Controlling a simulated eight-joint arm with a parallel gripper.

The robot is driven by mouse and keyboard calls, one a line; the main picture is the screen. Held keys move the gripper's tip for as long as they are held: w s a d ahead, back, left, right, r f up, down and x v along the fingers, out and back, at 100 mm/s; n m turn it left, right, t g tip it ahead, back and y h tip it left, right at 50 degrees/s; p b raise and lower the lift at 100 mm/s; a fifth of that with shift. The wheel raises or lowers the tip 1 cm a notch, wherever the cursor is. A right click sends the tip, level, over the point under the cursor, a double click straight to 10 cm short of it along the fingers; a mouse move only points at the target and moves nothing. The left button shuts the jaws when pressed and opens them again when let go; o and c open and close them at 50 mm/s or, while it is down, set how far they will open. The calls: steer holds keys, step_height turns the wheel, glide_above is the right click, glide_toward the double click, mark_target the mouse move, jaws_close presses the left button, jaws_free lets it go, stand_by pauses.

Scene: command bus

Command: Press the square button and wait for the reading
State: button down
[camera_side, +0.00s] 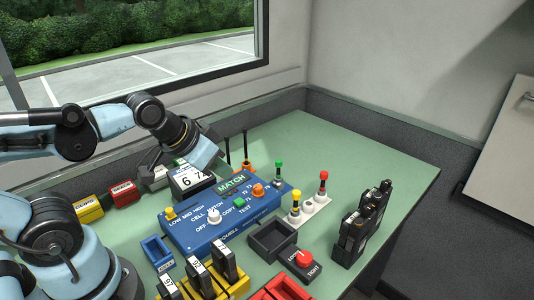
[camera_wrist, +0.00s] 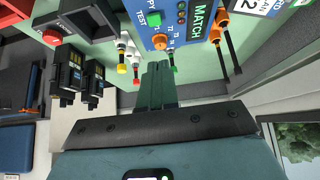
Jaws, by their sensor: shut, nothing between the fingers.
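The blue console (camera_side: 205,236) lies on the green table with labels, knobs and a green MATCH panel (camera_side: 231,183). My gripper (camera_wrist: 159,64) is shut and empty. In the wrist view its fingertips appear just below the orange knob (camera_wrist: 161,42), apart from the green button. In the side view the fingers are hard to make out.
A dark tray (camera_side: 272,239), a red knob (camera_side: 304,258) and upright black packs (camera_side: 358,232) are near the front right. The back right table is clear.

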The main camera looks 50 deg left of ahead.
mark_target(237, 203)
stand_by(0.7)
steer(key=w+m, duration=0.1)
steer(key=m, duration=0.1)
steer(key=w+r+m+t, duration=0.1)
steer(key=m, duration=0.2)
steer(key=w+r+m+t+y, duration=0.1)
steer(key=m, duration=0.2)
steer(key=shift+d, duration=0.25)
steer(key=shift+f, duration=0.1)
steer(key=shift+f, duration=4.25)
steer(key=shift+f, duration=0.15)
steer(key=shift+f, duration=0.3)
